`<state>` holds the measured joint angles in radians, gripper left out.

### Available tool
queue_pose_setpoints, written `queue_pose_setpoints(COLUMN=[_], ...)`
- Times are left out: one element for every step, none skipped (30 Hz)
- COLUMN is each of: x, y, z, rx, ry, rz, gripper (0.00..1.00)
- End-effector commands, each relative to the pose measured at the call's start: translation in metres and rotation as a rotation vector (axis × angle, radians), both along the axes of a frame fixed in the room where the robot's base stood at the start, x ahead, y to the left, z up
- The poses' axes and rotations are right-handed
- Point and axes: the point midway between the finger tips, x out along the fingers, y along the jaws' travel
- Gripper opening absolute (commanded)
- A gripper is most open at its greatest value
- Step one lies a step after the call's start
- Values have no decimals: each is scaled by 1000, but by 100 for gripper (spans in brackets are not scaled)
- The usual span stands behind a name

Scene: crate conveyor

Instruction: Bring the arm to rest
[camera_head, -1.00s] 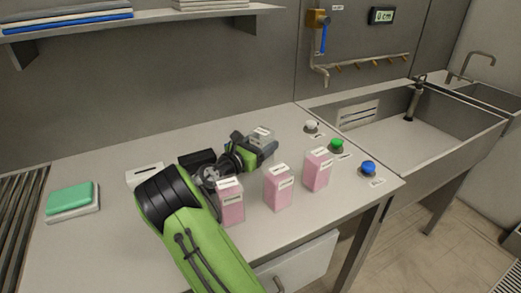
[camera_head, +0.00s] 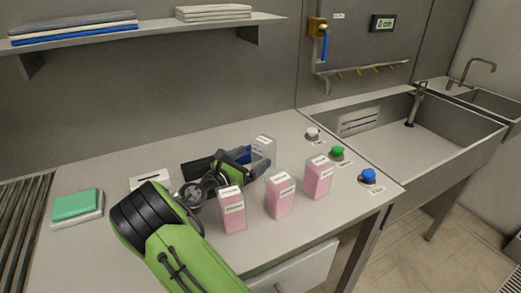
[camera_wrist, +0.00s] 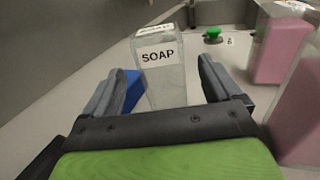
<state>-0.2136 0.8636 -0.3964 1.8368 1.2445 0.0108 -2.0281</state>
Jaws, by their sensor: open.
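My gripper (camera_wrist: 166,90) is open and empty in the wrist view, with its two dark fingers apart. A clear container labelled SOAP (camera_wrist: 166,72) stands upright just beyond the fingertips, in line with the gap between them. In the head view the same container (camera_head: 264,147) stands behind my gripper (camera_head: 255,160), partly hidden by it. My green arm reaches over the counter from the bottom of the head view.
Pink containers (camera_head: 232,212), (camera_head: 280,197) and (camera_head: 318,180) stand close in front and right of my gripper. White (camera_head: 312,134), green (camera_head: 337,153) and blue (camera_head: 368,176) knobs sit near the sink (camera_head: 430,130). Green cloth (camera_head: 78,204) lies left.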

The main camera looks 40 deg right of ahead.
Motion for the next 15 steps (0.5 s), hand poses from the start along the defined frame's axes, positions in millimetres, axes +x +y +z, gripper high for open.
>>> queue_pose_setpoints(x=[0,0,-1,-2,-2,-2,-2,-2,-2,-2,-2,-2,-2,-2,-2], y=[8,12,15,17,18,18,18,18,18,18,18,18,18,18,18], z=[1,1,1,1,0,0,0,0,-1,-1,-1,-1,-1,-1,-1], rx=[1,1,1,1,0,0,0,0,0,0,0,0,0,0,0], ry=[4,3,2,2,2,1,1,1,1,1,1,1,1,1,1], rz=[3,2,1,0,-1,-1,-1,-1,-1,-1,-1,-1,-1,-1,-1], gripper=[91,91,91,91,91,91,91,91,91,91,91,91,91,91,91])
